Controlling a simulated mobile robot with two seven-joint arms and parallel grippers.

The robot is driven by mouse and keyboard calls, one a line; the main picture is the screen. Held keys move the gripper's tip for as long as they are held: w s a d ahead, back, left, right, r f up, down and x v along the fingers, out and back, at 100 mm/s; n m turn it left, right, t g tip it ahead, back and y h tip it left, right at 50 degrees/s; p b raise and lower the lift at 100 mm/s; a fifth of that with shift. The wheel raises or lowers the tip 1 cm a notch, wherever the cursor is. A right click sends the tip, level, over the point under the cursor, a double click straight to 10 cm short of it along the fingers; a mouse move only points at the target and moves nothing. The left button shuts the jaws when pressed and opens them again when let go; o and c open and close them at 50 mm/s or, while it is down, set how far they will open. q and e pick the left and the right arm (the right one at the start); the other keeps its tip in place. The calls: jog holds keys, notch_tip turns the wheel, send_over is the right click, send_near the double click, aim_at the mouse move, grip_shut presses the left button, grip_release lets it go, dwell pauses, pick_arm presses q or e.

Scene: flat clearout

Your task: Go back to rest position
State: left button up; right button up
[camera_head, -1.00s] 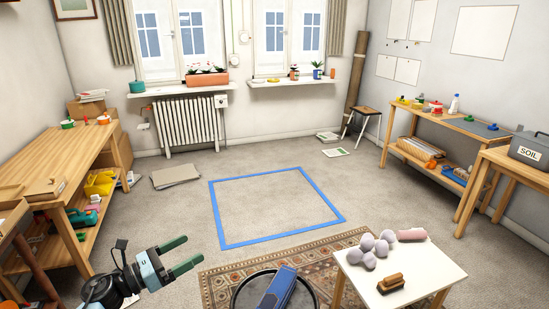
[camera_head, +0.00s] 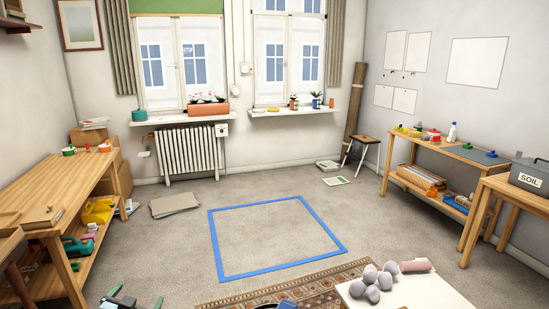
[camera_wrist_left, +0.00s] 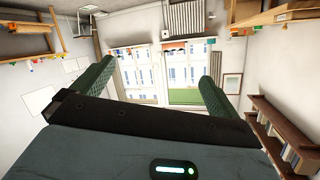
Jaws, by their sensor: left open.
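My left gripper shows at the bottom left edge of the head view (camera_head: 137,299), mostly cut off by the frame. In the left wrist view its two green fingers (camera_wrist_left: 156,80) stand wide apart with nothing between them. That view is turned upside down and looks across the room to the windows. My right gripper is not in view.
A long wooden workbench (camera_head: 55,191) stands at left, a low white table (camera_head: 425,293) with grey balls at bottom right. A shelf table (camera_head: 450,150) and a SOIL box (camera_head: 530,176) are at right. The floor inside the blue taped square (camera_head: 215,240) is clear.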

pick_arm(q)
jog(key=s+d+f+g+h, duration=0.1)
jog(key=s+d+f, duration=0.2)
jog(key=s+f, duration=0.25)
jog(key=s+d+f+g, duration=0.1)
jog(key=s+d+f, duration=0.25)
jog(key=s, duration=0.25)
jog(key=s+d+f+g, duration=0.1)
jog(key=s+d+f, duration=0.1)
jog(key=s, duration=0.8)
jog(key=s+d+f+g+h, duration=0.1)
jog(key=s+d+f, duration=0.2)
jog(key=s, duration=0.8)
jog(key=s+d+f+n+g+h, duration=0.1)
jog(key=s+d+f, duration=0.2)
jog(key=s, duration=0.7)
jog(key=shift+s+d+g, duration=0.3)
jog(key=shift+d+g, duration=0.1)
jog(key=shift+d, duration=0.75)
